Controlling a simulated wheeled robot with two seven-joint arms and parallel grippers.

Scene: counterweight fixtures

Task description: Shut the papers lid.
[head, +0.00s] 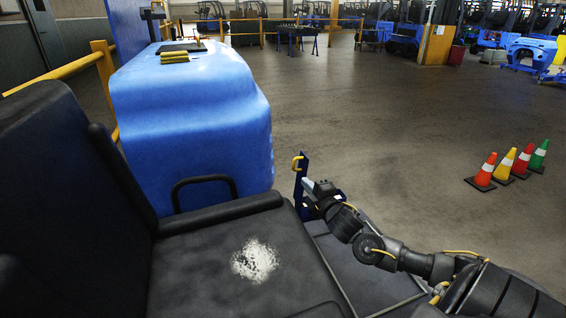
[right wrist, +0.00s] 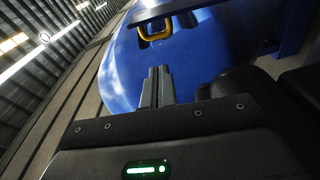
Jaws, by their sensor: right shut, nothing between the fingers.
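A narrow dark blue panel with a yellow handle (head: 297,163) stands upright beside the big blue body; I take it to be the papers lid (head: 301,186). In the right wrist view the yellow handle (right wrist: 155,37) shows just beyond my fingertips, on the edge of a dark blue plate (right wrist: 178,10). My right gripper (head: 307,185) is shut and empty. It is close to the panel, below the handle in the head view. In the right wrist view its fingers (right wrist: 158,70) are together and a gap shows before the handle. Papers are not visible. My left gripper is out of view.
A black seat (head: 200,270) with a white patch fills the lower left. The large blue body (head: 190,120) with a black grab bar (head: 204,181) stands beyond it. Several cones (head: 507,163) stand on the floor at right. The floor (head: 370,120) between is clear.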

